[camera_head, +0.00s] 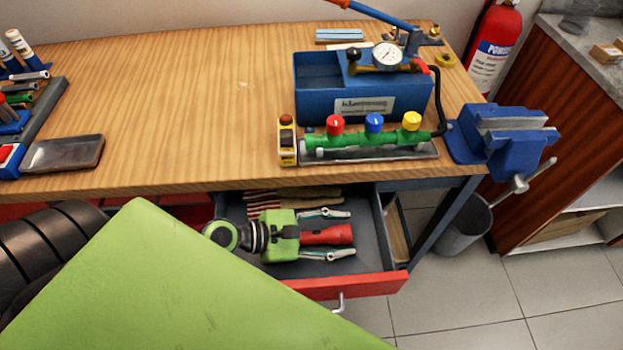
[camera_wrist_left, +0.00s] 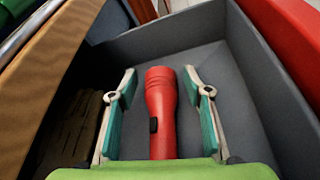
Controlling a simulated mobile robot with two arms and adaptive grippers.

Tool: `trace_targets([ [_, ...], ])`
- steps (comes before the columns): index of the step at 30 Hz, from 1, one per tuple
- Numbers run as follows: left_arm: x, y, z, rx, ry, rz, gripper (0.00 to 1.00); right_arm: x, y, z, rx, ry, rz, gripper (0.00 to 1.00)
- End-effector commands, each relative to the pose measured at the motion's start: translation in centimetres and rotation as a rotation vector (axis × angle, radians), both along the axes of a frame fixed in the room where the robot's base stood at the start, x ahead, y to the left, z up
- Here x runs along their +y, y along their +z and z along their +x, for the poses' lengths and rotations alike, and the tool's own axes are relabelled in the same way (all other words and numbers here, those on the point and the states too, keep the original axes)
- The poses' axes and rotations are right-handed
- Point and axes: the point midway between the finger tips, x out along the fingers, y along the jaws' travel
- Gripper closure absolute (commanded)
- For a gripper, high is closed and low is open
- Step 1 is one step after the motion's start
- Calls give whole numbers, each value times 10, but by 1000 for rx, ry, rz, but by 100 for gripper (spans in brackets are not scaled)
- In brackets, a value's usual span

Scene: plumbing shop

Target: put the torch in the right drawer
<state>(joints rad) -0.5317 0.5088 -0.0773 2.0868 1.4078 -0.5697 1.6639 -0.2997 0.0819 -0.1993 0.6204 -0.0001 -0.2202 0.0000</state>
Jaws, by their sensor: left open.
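The red torch (camera_head: 327,235) is in the open right drawer (camera_head: 347,287) under the workbench. My left gripper (camera_head: 350,233) reaches down into this drawer, its two fingers one on each side of the torch. In the left wrist view the red torch (camera_wrist_left: 160,105) lies between the open fingers of the left gripper (camera_wrist_left: 160,78), with a visible gap on both sides. The torch's rear end is hidden by the green gripper body. My right gripper is not in view.
The wooden workbench top (camera_head: 200,110) overhangs the drawer's back. Striped items (camera_head: 262,203) lie at the drawer's left rear. A blue pump box (camera_head: 318,78), a green valve manifold (camera_head: 370,142) and a blue vise (camera_head: 510,140) stand above. A bin (camera_head: 468,225) is at right.

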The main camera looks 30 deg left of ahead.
Motion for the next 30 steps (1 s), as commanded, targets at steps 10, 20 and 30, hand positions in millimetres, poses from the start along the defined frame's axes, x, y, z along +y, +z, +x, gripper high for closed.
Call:
trace_targets([
  [10,35,16,-33,4,0,3,55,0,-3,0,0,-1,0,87],
  [20,71,39,-67,4,2,0,55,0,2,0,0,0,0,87],
  [30,82,44,-76,-1,0,1,55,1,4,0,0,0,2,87],
])
